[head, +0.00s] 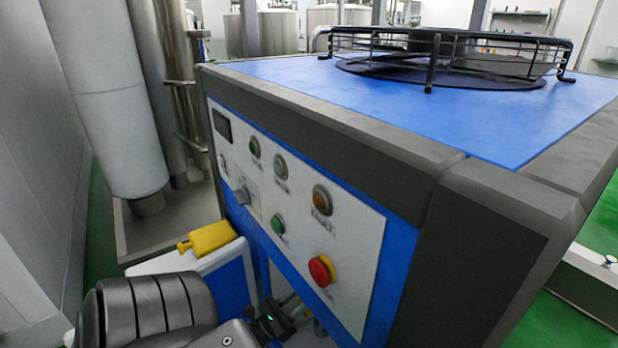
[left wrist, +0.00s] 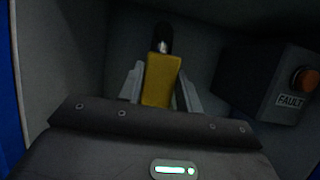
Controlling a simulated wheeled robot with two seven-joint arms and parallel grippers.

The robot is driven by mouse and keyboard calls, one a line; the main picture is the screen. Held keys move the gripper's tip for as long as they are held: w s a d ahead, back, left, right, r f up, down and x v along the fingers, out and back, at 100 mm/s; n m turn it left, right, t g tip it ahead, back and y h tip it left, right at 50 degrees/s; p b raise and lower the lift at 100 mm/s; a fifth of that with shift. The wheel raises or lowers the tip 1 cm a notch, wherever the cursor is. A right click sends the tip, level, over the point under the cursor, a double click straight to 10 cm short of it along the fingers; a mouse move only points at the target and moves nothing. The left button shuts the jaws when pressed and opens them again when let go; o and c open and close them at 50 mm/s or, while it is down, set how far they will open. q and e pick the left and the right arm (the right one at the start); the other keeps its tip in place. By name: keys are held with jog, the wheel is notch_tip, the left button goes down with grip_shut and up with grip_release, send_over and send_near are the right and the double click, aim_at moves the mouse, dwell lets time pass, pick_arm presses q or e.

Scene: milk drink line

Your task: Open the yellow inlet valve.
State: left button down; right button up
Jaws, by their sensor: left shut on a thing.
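The yellow valve handle (left wrist: 161,82) stands in the middle of the left wrist view, with a dark rounded end and a shiny metal piece at its far end. My left gripper (left wrist: 160,88) is shut on this handle, one grey finger on each side of it. In the head view my left gripper (head: 284,313) is low, in the shadowed opening under the control panel. The handle cannot be made out there, and the pipe behind it is too dark to tell. My right gripper is in neither view.
A blue and grey machine with a white control panel (head: 300,225) and a red stop button (head: 321,270) stands close to my left arm. A yellow object (head: 207,238) lies on a white ledge. A fault box (left wrist: 275,85) is right of the handle.

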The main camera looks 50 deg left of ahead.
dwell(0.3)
pick_arm(q)
jog(key=c, duration=1)
grip_release()
jog(key=shift+o, duration=0.2)
jog(key=b+v, duration=0.1)
jog(key=v, duration=0.9)
jog(key=shift+s+f, duration=0.2)
jog(key=shift+s, duration=0.2)
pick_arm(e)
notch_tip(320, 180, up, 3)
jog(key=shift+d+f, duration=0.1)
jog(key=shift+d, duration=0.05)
pick_arm(q)
jog(key=shift+w, duration=0.1)
